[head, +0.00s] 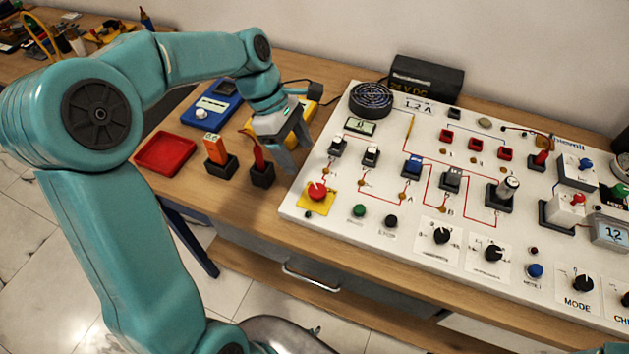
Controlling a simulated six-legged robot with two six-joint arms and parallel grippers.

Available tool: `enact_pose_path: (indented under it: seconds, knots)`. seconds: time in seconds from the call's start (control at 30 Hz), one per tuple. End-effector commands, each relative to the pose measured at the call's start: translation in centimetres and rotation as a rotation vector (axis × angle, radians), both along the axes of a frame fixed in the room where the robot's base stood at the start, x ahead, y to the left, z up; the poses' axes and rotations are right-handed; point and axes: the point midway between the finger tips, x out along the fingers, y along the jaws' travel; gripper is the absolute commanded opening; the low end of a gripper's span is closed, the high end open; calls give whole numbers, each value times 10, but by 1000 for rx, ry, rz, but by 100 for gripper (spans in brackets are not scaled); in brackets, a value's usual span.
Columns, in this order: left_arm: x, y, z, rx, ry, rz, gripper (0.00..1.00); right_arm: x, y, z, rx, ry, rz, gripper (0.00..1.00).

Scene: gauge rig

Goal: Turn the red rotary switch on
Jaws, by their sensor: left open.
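A red knob (317,190) sits on a yellow square plate at the left front corner of the white panel (330,222). A second, smaller red knob (578,199) sits on a white block at the right of the panel. I cannot tell for sure which one is the red rotary switch, or its setting. My left gripper (294,158) is open and empty. It hangs at the panel's left edge, above and left of the red knob on yellow, apart from it. My right gripper is not in view.
Close to my left gripper stand a dark holder with a red-handled item (262,172) and an orange item (214,150) in another holder. A red tray (166,152) and a blue meter (212,104) lie further left. Black knobs (441,236) line the panel's front.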

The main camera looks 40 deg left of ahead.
Motion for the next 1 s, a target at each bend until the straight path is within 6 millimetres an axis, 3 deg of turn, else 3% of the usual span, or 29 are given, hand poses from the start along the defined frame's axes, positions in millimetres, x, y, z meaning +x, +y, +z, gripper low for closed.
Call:
enact_pose_path:
  seconds: [0.2,0.4,0.6,0.87,1.0]
  knots:
    - [5,-19,-50,-2,5,-3,69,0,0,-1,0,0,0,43]
    - [11,-32,-82,-2,3,-2,69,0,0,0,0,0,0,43]
    - [13,-37,-96,-1,0,-1,69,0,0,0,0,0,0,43]
    - [13,-37,-97,0,0,-1,69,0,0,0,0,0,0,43]
    - [13,-37,-97,0,0,-1,26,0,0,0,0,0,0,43]
